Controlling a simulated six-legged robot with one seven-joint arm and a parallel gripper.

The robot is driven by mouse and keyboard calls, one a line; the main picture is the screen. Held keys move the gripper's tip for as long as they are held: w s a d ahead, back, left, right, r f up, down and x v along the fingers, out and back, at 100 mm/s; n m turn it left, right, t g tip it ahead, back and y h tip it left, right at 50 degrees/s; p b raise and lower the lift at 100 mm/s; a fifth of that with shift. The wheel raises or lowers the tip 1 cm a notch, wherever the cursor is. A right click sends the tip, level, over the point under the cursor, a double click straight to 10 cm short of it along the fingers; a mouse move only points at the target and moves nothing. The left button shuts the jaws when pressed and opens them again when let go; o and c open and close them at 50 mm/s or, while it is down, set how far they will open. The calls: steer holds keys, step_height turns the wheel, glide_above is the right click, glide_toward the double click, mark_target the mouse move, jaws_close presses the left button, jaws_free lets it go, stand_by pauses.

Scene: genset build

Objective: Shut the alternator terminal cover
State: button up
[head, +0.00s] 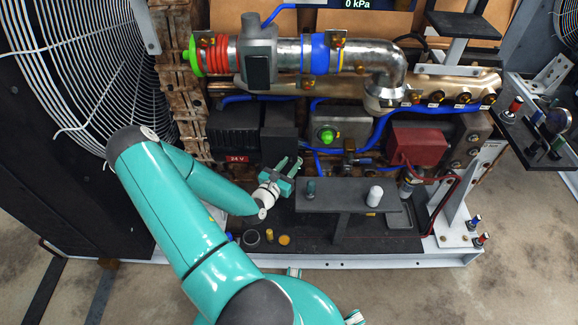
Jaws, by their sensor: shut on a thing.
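A dark box (233,130) with a red "24 V" label (237,159) sits at left centre on the engine side. Next to it, on its right, is a dark flat-faced part (280,133) that looks like the alternator terminal cover. My gripper (289,162), teal with a white wrist, is at the lower edge of this part, with its fingers pointing up and away. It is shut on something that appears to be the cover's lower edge. The fingers and the dark surface hide the exact contact, and I cannot tell how far open the cover stands.
A dark shelf (338,194) with a green and a white knob stands right of my gripper. A red box (419,146) and blue hoses lie behind it. A fan guard (84,68) is at left. Small caps sit on the black tray (310,235) below.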

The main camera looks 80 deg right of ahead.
steer(key=shift+s+a, duration=0.2)
steer(key=shift+s, duration=0.15)
steer(key=o, duration=0.6)
steer(key=v, duration=0.9)
steer(key=shift+w+f, duration=0.1)
steer(key=shift+w, duration=0.15)
steer(key=shift+c, duration=0.2)
steer(key=v, duration=0.3)
steer(key=shift+w+a, duration=0.25)
steer(key=shift+a, duration=0.1)
steer(key=c, duration=0.6)
steer(key=shift+o, duration=0.2)
steer(key=shift+w+a, duration=0.15)
steer(key=shift+a, duration=0.15)
